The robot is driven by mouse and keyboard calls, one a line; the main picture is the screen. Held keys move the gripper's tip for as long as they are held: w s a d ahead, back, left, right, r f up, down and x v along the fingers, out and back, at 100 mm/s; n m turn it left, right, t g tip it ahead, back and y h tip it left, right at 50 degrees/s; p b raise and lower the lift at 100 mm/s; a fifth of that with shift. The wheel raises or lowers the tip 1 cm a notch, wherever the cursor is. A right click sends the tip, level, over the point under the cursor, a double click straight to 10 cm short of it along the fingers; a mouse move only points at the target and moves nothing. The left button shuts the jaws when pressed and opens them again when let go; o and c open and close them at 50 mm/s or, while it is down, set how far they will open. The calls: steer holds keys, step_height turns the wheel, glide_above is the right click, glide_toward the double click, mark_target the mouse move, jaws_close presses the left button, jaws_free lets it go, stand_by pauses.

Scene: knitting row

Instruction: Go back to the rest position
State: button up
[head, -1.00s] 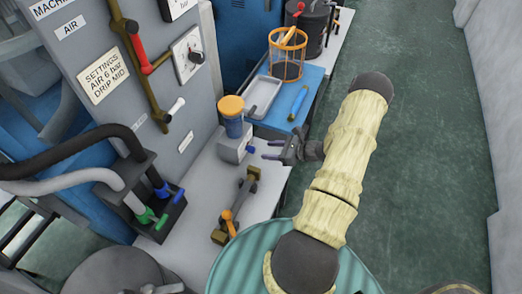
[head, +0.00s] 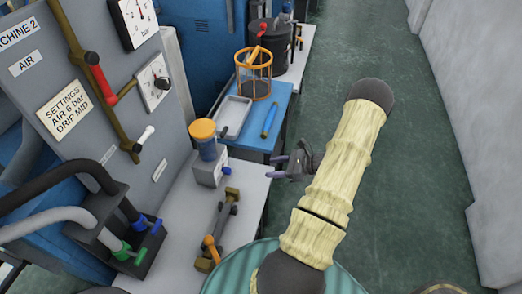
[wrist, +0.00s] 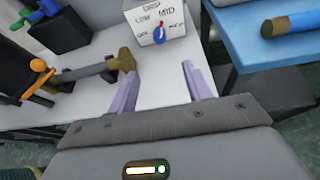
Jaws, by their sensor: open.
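My gripper (head: 278,167) is open and empty, with its fingers pointing left over the edge of the grey-white bench. In the wrist view its two pale purple fingers (wrist: 158,80) stand apart with only bench top between them. The grey drip box (head: 209,170) with an orange-capped blue cup (head: 204,136) stands left of the fingertips, with a clear gap. In the wrist view the box (wrist: 160,14) shows a dial with a blue pointer, near the "MID" label. My arm reaches out from the lower middle.
A brass pipe piece (head: 221,222) with an orange lever lies on the bench. A blue table (head: 281,105) beyond holds a grey tray (head: 233,114), a blue tool (head: 270,120) and an orange wire basket (head: 254,75). The grey machine panel (head: 95,110) stands left. Green floor is free at right, beside a pale wall.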

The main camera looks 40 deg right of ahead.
steer(key=s+a+r+n+g+h+p, duration=0.3)
steer(key=a+r+n+h+p, duration=0.1)
steer(key=a+r+n, duration=0.9)
steer(key=s+a+r+n+g+h+p, duration=0.3)
steer(key=a+r+n+g+h+p, duration=0.1)
steer(key=a+r+n, duration=0.9)
step_height(320, 180, up, 3)
steer(key=shift+f+n+g+h+p, duration=0.15)
steer(key=shift+n+g+h+p, duration=0.25)
steer(key=shift+n, duration=0.8)
